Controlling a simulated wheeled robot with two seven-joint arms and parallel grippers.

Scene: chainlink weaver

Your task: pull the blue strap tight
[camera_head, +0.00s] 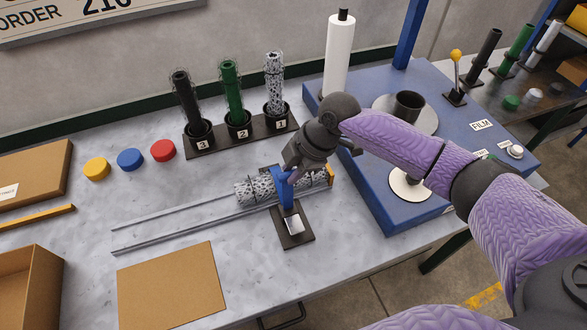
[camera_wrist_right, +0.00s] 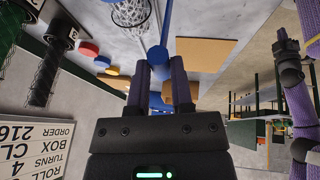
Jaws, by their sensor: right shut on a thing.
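A blue strap (camera_head: 286,192) crosses over a grey speckled mesh roll (camera_head: 254,190), which lies on two thin rails on the table. The strap's lower end meets a black plate (camera_head: 293,238) with a pale patch at the front. My right gripper (camera_head: 291,174) is above the strap and shut on its upper part. In the right wrist view the blue strap (camera_wrist_right: 157,53) shows between the purple fingers, with the mesh roll (camera_wrist_right: 131,13) beyond. The gripper hides part of the strap, so I cannot tell how tight it is. My left gripper is not in view.
A rack (camera_head: 240,139) holds several mesh tubes behind the roll. Yellow, blue and red discs (camera_head: 163,151) lie left of it. A blue film station (camera_head: 375,190) with a white roll (camera_head: 339,55) stands right. A cardboard sheet (camera_head: 171,286) lies front left.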

